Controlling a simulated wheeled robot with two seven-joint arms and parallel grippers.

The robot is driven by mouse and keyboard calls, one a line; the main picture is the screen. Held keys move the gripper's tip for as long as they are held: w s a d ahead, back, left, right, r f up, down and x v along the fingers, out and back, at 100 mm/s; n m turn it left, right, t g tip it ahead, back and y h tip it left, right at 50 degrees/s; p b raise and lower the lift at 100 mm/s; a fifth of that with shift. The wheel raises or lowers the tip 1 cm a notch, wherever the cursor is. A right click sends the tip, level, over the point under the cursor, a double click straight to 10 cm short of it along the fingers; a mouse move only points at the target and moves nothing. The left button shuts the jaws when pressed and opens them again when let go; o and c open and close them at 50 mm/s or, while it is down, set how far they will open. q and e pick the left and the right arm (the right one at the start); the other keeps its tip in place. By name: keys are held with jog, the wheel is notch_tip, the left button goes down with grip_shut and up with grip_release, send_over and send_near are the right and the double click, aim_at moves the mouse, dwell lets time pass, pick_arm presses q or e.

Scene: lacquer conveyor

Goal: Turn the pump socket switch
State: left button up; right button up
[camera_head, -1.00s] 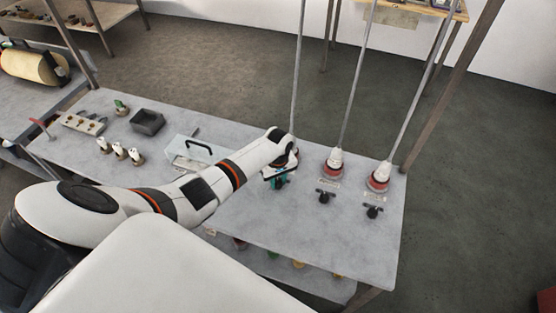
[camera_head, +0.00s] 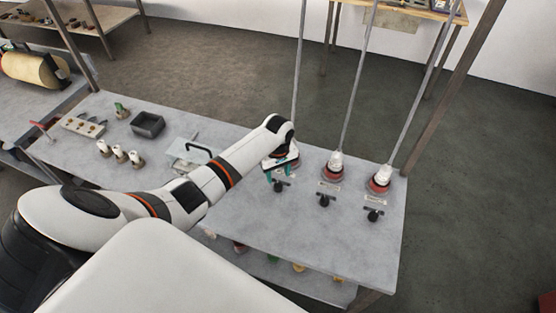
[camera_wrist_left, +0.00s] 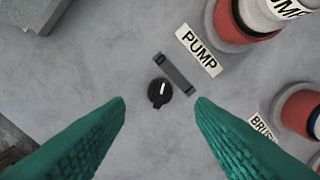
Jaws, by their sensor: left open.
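The pump socket switch (camera_wrist_left: 160,92) is a black round knob with a white mark. It sits on the grey table beside a dark bar and a label (camera_wrist_left: 198,50) reading PUMP. In the head view the switch (camera_head: 279,187) shows just in front of my left gripper (camera_head: 281,170). My left gripper is open and empty, its two teal fingers (camera_wrist_left: 158,112) apart on either side below the knob in the wrist view, not touching it. The pump socket (camera_wrist_left: 245,22), red with a white top, stands beside the label. My right gripper does not show.
Two more red and white sockets (camera_head: 333,165) (camera_head: 380,179) with black switches (camera_head: 325,200) (camera_head: 374,215) stand to the right, with thin poles rising from them. The table's front right (camera_head: 340,245) is clear.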

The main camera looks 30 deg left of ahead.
aim_at(278, 184)
pick_arm(q)
notch_tip(278, 184, up, 6)
jog(key=b, duration=0.1)
jog(key=shift+r, duration=0.2)
jog(key=shift+f, duration=0.1)
dwell(0.3)
